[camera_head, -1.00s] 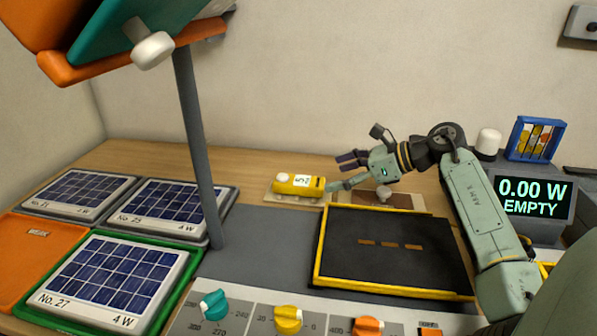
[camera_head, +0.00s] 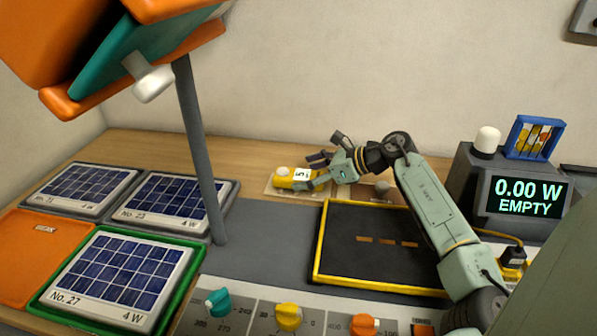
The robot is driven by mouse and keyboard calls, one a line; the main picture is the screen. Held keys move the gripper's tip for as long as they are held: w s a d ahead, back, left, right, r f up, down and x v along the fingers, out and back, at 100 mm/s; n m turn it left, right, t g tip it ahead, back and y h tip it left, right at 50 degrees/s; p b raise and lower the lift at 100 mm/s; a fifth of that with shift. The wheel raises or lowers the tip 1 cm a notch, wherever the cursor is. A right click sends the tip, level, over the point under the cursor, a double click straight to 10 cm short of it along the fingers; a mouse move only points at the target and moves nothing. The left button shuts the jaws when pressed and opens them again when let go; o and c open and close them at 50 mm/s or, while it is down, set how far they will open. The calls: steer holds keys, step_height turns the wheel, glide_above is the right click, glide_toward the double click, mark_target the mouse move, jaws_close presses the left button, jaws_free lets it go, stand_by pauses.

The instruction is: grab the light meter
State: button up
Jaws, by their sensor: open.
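The light meter appears to be the yellow handheld device (camera_head: 285,181) with a pale dome and a small display reading 5 or similar. It lies on a light wooden plate (camera_head: 272,191) at the back of the bench. My gripper (camera_head: 314,170) is open at the device's right end. One finger overlaps the device in the picture and the other is above and behind it. I cannot tell whether a finger touches it. The device's right end is partly hidden by the finger.
A yellow-rimmed black tray (camera_head: 320,245) lies in front of my arm. A grey post (camera_head: 200,150) stands left of the device, carrying an orange and teal tilted frame (camera_head: 130,65). Solar panels (camera_head: 115,270) fill the left. A display (camera_head: 527,195) reads 0.00 W EMPTY.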

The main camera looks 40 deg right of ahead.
steer(key=shift+w+a+f, duration=0.25)
steer(key=shift+w+f, duration=0.1)
steer(key=shift+w, duration=0.1)
steer(key=shift+c, duration=0.6)
steer(key=c, duration=1.4)
